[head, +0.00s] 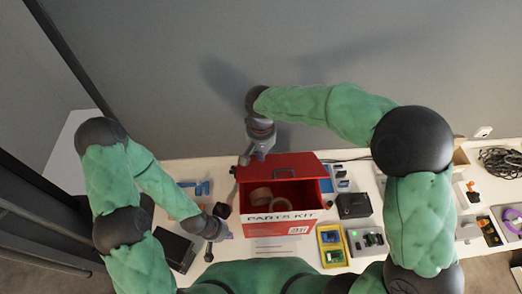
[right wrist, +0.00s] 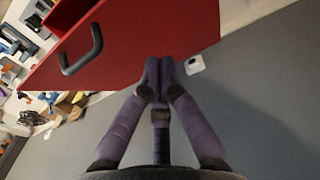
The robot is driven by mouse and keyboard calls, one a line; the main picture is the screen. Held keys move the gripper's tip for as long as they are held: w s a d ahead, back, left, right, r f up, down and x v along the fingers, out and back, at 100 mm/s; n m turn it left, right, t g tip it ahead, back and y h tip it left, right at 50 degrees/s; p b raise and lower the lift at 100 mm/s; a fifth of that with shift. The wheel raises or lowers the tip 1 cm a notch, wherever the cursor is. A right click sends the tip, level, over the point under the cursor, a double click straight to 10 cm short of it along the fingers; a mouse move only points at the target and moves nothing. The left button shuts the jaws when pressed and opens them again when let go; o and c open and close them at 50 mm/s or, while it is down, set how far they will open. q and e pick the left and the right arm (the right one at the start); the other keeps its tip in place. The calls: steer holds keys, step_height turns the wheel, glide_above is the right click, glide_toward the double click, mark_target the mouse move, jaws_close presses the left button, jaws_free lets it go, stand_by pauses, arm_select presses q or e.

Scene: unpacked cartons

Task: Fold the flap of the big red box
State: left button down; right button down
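The big red box (head: 283,229), marked PARTS KIT, stands on the table with its top open and tan tape rolls inside. Its far flap (head: 305,162), with a dark handle, stands raised at the back. The flap (right wrist: 145,35) fills the top of the right wrist view. My right gripper (head: 258,157) is at the flap's far edge, left of its middle. In the right wrist view its fingers (right wrist: 158,68) are together and overlap the flap's edge; contact is unclear. My left gripper (head: 220,236) is low, at the box's front left; its finger opening is unclear.
A dark box (head: 353,205), a yellow tray (head: 332,246) and a grey-green device (head: 367,241) stand right of the red box. A dark flat case (head: 174,250) and blue pieces (head: 201,188) lie to its left. The grey wall (head: 200,60) rises behind the table.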

mark_target(262, 178)
step_height(262, 178, down, 5)
steer(key=b, duration=0.2)
steer(key=shift+f+b, duration=0.15)
steer(key=shift+b, duration=0.25)
steer(key=s+f+b, duration=0.1)
steer(key=f, duration=0.1)
steer(key=s+f+b, duration=0.1)
steer(key=s+f, duration=0.1)
steer(key=shift+s+f+b, duration=0.2)
steer(key=shift+b, duration=0.2)
step_height(262, 178, down, 6)
steer(key=s+b, duration=0.2)
steer(key=b, duration=0.3)
step_height(262, 178, up, 12)
steer(key=p, duration=0.7)
steer(key=shift+w+f+p, duration=0.1)
steer(key=shift+f+p, duration=0.1)
steer(key=shift+p, duration=0.2)
steer(key=shift+f, duration=0.1)
